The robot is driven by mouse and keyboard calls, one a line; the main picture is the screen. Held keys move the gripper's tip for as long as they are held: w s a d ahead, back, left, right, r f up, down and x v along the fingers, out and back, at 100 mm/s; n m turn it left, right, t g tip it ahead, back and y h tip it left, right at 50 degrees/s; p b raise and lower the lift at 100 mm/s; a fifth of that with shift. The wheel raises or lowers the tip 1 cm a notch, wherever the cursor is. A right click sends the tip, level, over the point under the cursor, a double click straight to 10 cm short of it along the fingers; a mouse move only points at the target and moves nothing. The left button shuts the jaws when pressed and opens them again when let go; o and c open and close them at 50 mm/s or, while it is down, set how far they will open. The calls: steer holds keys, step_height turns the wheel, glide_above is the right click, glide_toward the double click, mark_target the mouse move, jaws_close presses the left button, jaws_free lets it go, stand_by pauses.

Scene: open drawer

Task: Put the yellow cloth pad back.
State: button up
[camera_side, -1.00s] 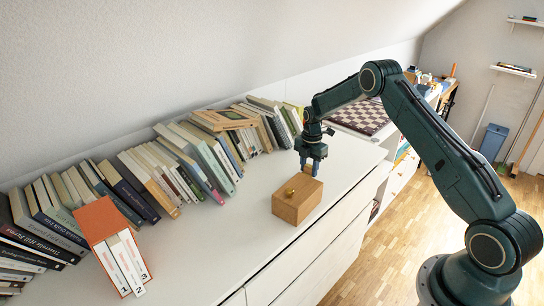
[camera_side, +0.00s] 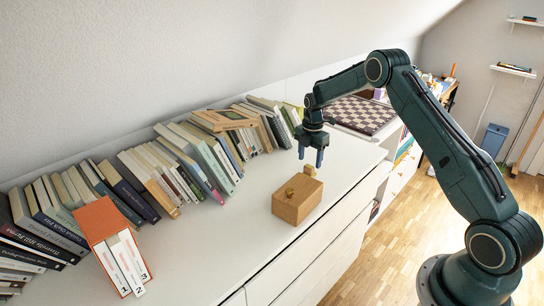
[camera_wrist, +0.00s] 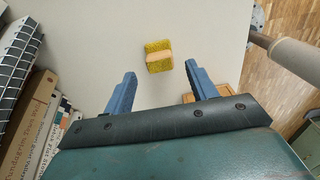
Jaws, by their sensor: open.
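The yellow cloth pad (camera_wrist: 158,55) is a small block with a tan band across its middle. In the wrist view it lies on the white top, beyond my fingertips. In the side view a small tan-yellow block (camera_side: 309,170), which looks like the pad, shows at the far corner of the wooden box (camera_side: 297,200). My gripper (camera_side: 311,160) hangs just above it. The gripper also shows in the wrist view (camera_wrist: 160,75), its two blue fingers apart with nothing between them. A brass-coloured piece (camera_side: 289,192) sits on the box.
A row of leaning books (camera_side: 180,160) runs along the wall. An orange file box with white binders (camera_side: 112,245) stands at the near left. A chessboard (camera_side: 362,114) lies at the far end. The white dresser top (camera_side: 215,245) is clear around the box; its edge drops to the wooden floor.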

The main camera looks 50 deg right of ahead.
step_height(320, 180, up, 8)
stand_by(0.4)
stand_by(0.5)
step_height(320, 180, up, 12)
steer(key=m+t, duration=0.1)
steer(key=m, duration=0.3)
glide_above(309, 167)
steer(key=s+a, duration=0.4)
steer(key=a, duration=0.3)
steer(key=s+a+r+m+t, duration=0.2)
steer(key=s+a+r+m, duration=0.3)
steer(key=s+a+r, duration=0.35)
steer(key=s+a+m+t, duration=0.1)
steer(key=s+a+m, duration=0.2)
steer(key=s, duration=0.8)
steer(key=s+a+m+t, duration=0.1)
steer(key=s+a+m, duration=0.2)
steer(key=s, duration=0.9)
steer(key=m, duration=0.3)
steer(key=shift+s+a+f+t, duration=0.2)
steer(key=shift+a+t, duration=0.1)
steer(key=shift+a, duration=0.1)
